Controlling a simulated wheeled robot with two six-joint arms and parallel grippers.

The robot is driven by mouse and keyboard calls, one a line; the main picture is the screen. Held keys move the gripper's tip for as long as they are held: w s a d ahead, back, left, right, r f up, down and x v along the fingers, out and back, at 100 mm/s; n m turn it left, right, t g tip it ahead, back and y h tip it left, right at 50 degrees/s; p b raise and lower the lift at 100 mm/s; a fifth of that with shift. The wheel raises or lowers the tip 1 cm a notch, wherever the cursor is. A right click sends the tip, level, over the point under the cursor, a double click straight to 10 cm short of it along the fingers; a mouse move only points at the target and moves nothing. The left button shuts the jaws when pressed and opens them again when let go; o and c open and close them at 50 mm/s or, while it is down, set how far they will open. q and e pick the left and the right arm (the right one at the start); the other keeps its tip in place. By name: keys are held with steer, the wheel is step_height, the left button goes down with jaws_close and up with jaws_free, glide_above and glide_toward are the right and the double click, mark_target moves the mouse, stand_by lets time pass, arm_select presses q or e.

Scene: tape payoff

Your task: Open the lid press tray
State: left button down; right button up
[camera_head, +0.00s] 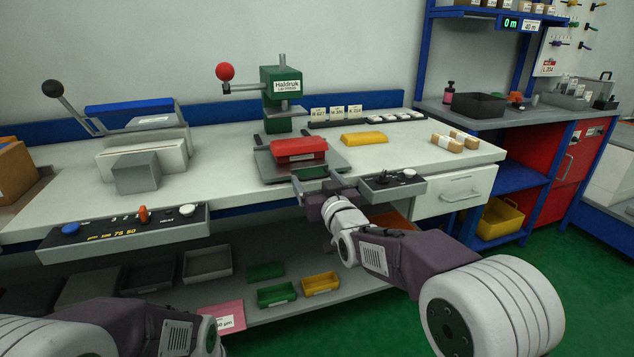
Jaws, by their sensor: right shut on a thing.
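The lid press (283,98) is a green machine with a red ball lever (225,72), standing on the bench at the back. Its grey tray (262,166) sits in front of it at the bench's front edge and carries a red block (298,149). My right gripper (316,178) is at the tray's front, its two fingers on either side of the green front part, shut on the tray's handle. The handle itself is mostly hidden by the fingers. My left arm shows at the bottom left, but its gripper is not in view.
A control box (392,185) is close to the right of my right gripper, and a longer control panel (125,232) is at the left front. A yellow block (364,138) lies right of the tray. A shelf (345,300) with small bins is below the bench.

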steer(key=shift+a, duration=0.1)
steer(key=o, duration=1.8)
steer(key=shift+a, duration=0.1)
steer(key=p+v, duration=0.1)
steer(key=v, duration=0.8)
